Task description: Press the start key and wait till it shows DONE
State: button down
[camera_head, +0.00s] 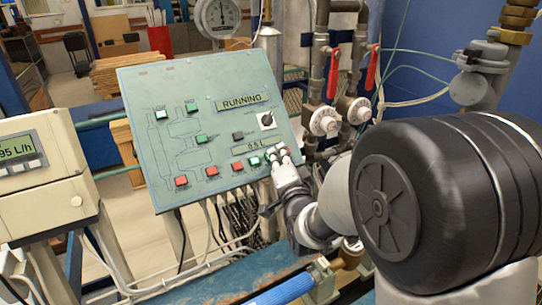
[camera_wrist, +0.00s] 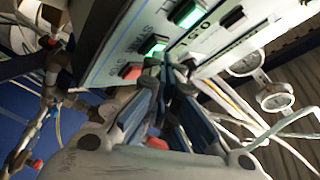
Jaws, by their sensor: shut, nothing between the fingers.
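A grey-green control panel (camera_head: 222,128) stands tilted in the head view. Its upper display (camera_head: 242,102) reads RUNNING, and a lower display (camera_head: 246,146) appears to read 0.5 L. My gripper (camera_head: 282,160) is shut and empty at the panel's lower right, by the row of keys. In the wrist view my gripper's fingertips (camera_wrist: 170,66) are close to a lit green key (camera_wrist: 155,47); I cannot tell whether they touch it. A red key (camera_wrist: 131,71) is beside it.
A beige meter unit (camera_head: 48,190) with a lit L/h display stands at the left. Pipes with red lever handles (camera_head: 333,74) and round gauges rise behind the panel at the right. Cables hang below the panel. A blue bench (camera_head: 215,285) lies below.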

jog(key=shift+s+d+r, duration=0.3)
jog(key=shift+s+r, duration=0.15)
jog(key=shift+r, duration=0.05)
jog(key=shift+s+d+r+p, duration=0.25)
jog(key=shift+s+d+r, duration=0.3)
jog(key=shift+s+r, duration=0.3)
jog(key=shift+s+d+r+p, duration=0.2)
jog(key=shift+s+d+r, duration=0.3)
jog(key=shift+s+r, duration=0.3)
jog(key=shift+w, duration=0.1)
dwell(5.8)
